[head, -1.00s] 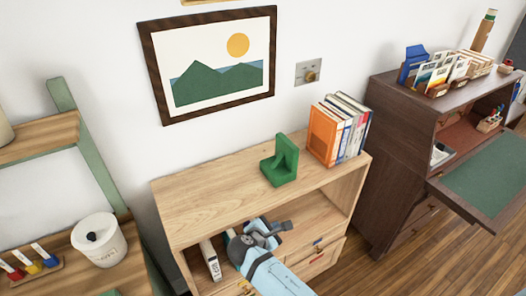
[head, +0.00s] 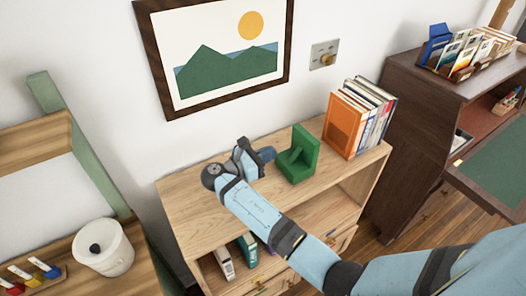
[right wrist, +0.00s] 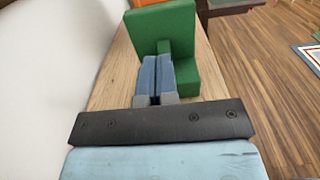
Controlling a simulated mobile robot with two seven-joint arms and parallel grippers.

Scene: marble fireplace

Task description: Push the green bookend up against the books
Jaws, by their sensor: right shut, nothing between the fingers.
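The green bookend (head: 305,153) stands upright on the wooden bookcase top, to the left of the books (head: 347,120). A narrow gap seems to lie between its upright plate and the orange end book. My right gripper (head: 267,154) is shut and empty, just left of the bookend, pointing at it. In the right wrist view, the closed fingers (right wrist: 156,75) reach to the brace of the bookend (right wrist: 165,28); I cannot tell whether they touch. An edge of the orange book (right wrist: 222,3) shows behind the plate. My left gripper is not in view.
The bookcase top (head: 190,192) is clear on its left. Binders (head: 240,252) stand on the shelf below. A framed picture (head: 218,52) and a switch plate (head: 323,54) are on the wall behind. A dark desk (head: 410,130) stands at right.

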